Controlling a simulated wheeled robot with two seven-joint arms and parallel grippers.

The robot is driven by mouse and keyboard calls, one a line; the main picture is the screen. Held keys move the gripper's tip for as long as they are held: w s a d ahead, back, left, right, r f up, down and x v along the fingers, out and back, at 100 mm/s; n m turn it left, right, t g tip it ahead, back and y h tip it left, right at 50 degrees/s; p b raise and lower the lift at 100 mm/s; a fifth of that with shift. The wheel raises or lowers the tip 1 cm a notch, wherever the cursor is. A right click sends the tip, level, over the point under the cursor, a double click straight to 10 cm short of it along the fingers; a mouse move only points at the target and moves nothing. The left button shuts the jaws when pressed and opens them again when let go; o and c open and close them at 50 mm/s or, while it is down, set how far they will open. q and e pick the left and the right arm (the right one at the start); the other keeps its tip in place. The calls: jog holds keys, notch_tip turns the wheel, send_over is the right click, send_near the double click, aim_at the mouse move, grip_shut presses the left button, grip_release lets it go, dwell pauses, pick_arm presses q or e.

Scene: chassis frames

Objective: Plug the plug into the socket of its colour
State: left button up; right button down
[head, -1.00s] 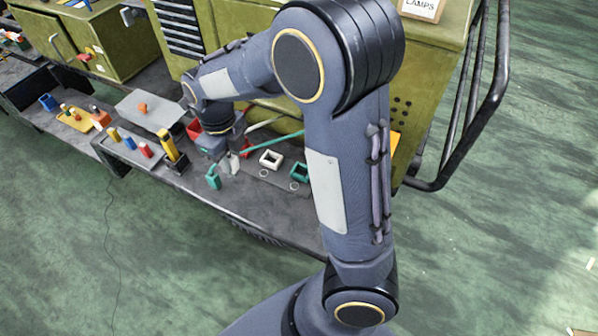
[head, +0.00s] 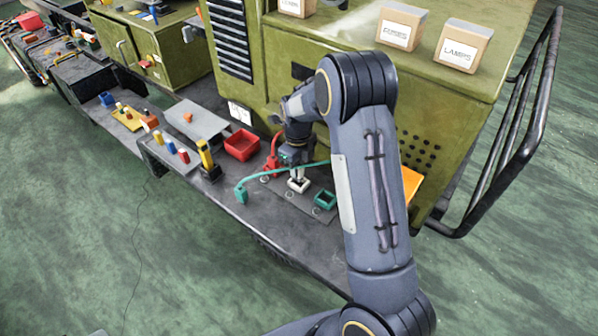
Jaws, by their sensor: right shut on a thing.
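My right gripper (head: 297,173) is shut on what looks like the white plug, mostly hidden by the fingers, directly over the white socket (head: 298,186). I cannot tell whether the plug is inside the socket or just above it. The teal socket (head: 325,199) is open and empty, to the right. The teal plug (head: 241,195) stands on the bench to the left, its teal cable running right behind the gripper. A red plug (head: 272,160) stands upright at the left socket position. My left gripper is not in view.
A red bin (head: 242,145) stands behind on the bench (head: 225,190). A yellow-black tool (head: 207,160) and a tray of coloured pegs (head: 170,150) lie left. The green cabinet (head: 400,130) rises close behind my right arm, with labelled boxes on top.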

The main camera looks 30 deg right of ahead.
jog(key=shift+w+d+f, duration=0.2)
jog(key=shift+d+f, duration=0.1)
jog(key=shift+f, duration=0.15)
notch_tip(320, 180, down, 3)
jog(key=shift+p, duration=0.75)
jog(key=shift+f, duration=0.1)
jog(key=shift+f+b, duration=0.2)
jog(key=shift+b, duration=0.1)
jog(key=c, duration=1.3)
grip_release()
jog(key=shift+o, duration=0.2)
